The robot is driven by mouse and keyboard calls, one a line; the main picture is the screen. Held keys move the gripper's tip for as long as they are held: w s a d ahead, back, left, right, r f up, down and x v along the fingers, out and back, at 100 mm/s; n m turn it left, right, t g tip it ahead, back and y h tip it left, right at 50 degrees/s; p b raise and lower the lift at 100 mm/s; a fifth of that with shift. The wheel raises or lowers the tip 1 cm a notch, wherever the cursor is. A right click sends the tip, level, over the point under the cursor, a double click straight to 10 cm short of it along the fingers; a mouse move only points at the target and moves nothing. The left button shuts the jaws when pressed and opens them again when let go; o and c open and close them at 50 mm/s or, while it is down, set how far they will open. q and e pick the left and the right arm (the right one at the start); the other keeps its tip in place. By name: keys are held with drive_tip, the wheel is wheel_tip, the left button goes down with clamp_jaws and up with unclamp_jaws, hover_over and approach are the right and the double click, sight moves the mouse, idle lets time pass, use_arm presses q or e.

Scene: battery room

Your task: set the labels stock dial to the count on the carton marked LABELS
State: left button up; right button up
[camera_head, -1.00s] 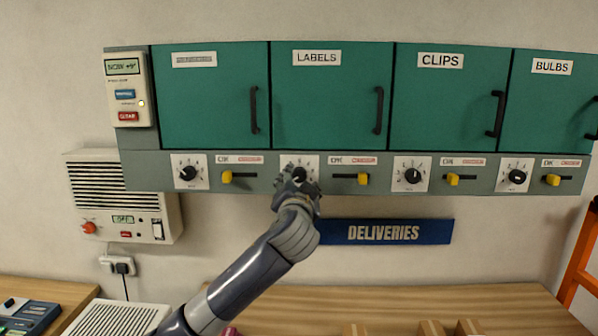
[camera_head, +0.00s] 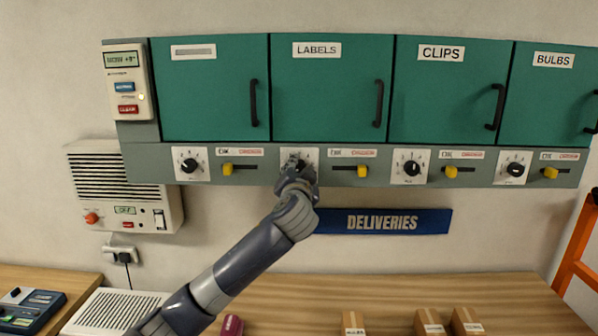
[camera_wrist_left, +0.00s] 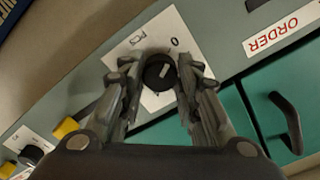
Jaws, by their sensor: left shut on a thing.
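The labels stock dial (camera_wrist_left: 160,73) is a black knob with a pale pointer mark on a white plate, below the green LABELS door (camera_head: 328,92). My left gripper (camera_wrist_left: 158,80) has its two fingers on either side of the knob and is shut on it. In the head view my left gripper (camera_head: 298,168) covers most of the dial, so its setting is hidden. Several small cartons stand on the bench at the bottom: one (camera_head: 353,322), a second (camera_head: 428,320) and a third (camera_head: 467,320). Their print is too small to read. My right gripper is out of view.
Yellow sliders, one (camera_head: 362,171) just right of the labels dial, share the grey rail with other dials. A DELIVERIES sign (camera_head: 384,222) is below. A keypad panel (camera_head: 125,85) and a vented box (camera_head: 122,187) are at left. An orange frame (camera_head: 578,262) stands at right.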

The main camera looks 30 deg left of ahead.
use_arm(q)
drive_tip(key=shift+m, duration=3.9)
drive_tip(key=o, duration=1.1)
drive_tip(key=shift+d, duration=0.1)
drive_tip(key=v, duration=1.2)
